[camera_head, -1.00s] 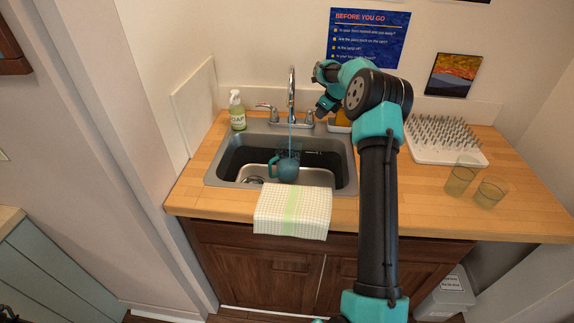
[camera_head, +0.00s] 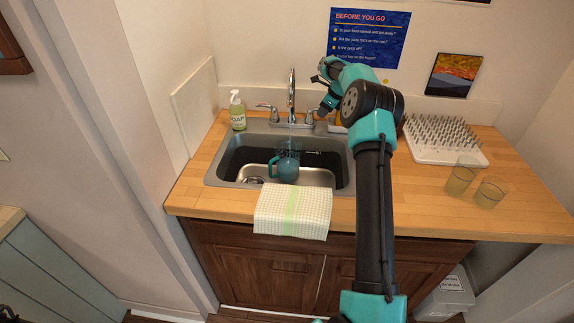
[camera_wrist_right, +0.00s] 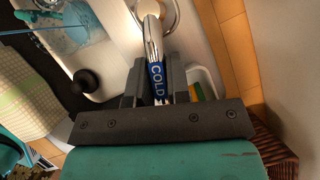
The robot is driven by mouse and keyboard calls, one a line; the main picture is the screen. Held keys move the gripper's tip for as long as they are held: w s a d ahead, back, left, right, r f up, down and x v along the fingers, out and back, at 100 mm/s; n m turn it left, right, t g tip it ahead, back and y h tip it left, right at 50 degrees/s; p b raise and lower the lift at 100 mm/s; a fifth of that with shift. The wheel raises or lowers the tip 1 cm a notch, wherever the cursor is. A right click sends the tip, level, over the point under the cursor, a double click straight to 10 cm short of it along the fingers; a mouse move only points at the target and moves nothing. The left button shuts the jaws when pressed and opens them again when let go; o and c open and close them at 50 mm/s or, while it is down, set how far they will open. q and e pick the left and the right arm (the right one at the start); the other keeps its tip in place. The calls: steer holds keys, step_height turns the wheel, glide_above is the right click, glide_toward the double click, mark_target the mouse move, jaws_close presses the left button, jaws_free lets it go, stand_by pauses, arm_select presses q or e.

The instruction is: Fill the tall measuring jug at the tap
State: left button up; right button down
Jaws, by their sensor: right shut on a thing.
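The tall measuring jug (camera_head: 289,149) is clear and stands in the sink under the tap (camera_head: 291,92), partly hidden behind a teal mug (camera_head: 286,170). A thin blue water stream (camera_wrist_right: 42,34) runs at the jug (camera_wrist_right: 68,32) in the wrist view. The water level is too unclear to read. My right gripper (camera_head: 319,108) is at the right-hand tap handle. In the wrist view my right gripper (camera_wrist_right: 156,88) is shut on the handle marked COLD (camera_wrist_right: 156,75).
A soap bottle (camera_head: 237,111) stands left of the tap. A checked towel (camera_head: 292,211) hangs over the sink's front edge. A spiked drying rack (camera_head: 446,140) and two glasses (camera_head: 461,177) stand on the right counter. The front right counter is clear.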

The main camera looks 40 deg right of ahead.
steer(key=shift+d, duration=0.1)
steer(key=shift+w+d+n+g+y, duration=0.25)
steer(key=shift+w+d+n+y, duration=0.1)
steer(key=shift+n, duration=0.55)
steer(key=shift+w+d+n+g+y, duration=0.25)
steer(key=shift+d+n, duration=0.05)
steer(key=shift+n, duration=0.6)
steer(key=shift+d+r+n, duration=0.1)
steer(key=shift+n, duration=0.3)
steer(key=shift+c, duration=1.4)
jaws_free()
steer(key=shift+s+a+m, duration=0.15)
steer(key=shift+a+m, duration=0.15)
steer(key=shift+m, duration=0.4)
steer(key=shift+s+a+m+t+h, duration=0.2)
steer(key=shift+a+m+t+h, duration=0.05)
steer(key=shift+m, duration=0.4)
steer(key=shift+s+a+m+t+h, duration=0.2)
steer(key=shift+a+m+t+h, duration=0.05)
steer(key=shift+m, duration=0.4)
